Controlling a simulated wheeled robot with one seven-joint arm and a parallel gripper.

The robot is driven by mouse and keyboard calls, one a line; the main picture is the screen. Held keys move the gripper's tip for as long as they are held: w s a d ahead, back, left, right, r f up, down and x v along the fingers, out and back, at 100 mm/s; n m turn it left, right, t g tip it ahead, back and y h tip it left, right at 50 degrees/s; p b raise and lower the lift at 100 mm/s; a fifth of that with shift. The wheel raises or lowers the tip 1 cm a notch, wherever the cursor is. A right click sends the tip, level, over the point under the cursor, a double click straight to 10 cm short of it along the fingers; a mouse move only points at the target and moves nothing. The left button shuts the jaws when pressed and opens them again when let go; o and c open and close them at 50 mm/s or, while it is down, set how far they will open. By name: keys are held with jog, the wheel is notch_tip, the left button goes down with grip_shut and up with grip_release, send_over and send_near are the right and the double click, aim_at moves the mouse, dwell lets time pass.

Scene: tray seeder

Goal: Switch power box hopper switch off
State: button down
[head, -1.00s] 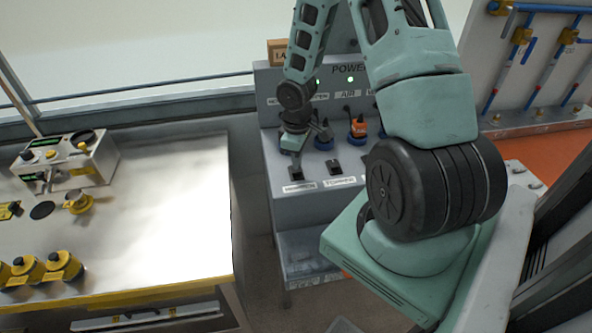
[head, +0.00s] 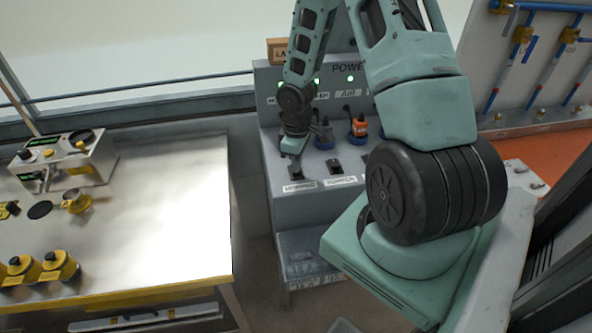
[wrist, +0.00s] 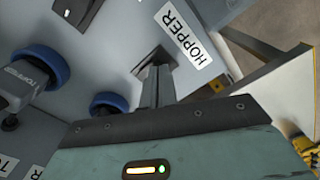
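The power box (head: 315,205) is a grey cabinet with a sloped front panel. The hopper label (wrist: 182,36) is white and readable in the wrist view; in the head view, the left label (head: 299,186) is too small to read surely. My gripper (head: 295,168) points down at the black hopper switch just above that label. In the wrist view my gripper (wrist: 157,72) has its fingers together as one dark column, their tips at or very near the hopper switch. The fingertips hide most of this switch, so its position and any contact cannot be told.
A second black switch (head: 334,166) sits to the right; a black switch also shows in the wrist view (wrist: 74,14). Blue plugs (wrist: 110,104) and an orange plug (head: 359,127) stand behind the switches. A metal worktable (head: 150,225) lies left.

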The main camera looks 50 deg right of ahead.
jog(key=shift+f, duration=0.2)
notch_tip(320, 180, up, 7)
jog(key=p, duration=0.6)
jog(key=shift+r+p, duration=0.1)
jog(key=shift+p, duration=0.3)
dwell(0.4)
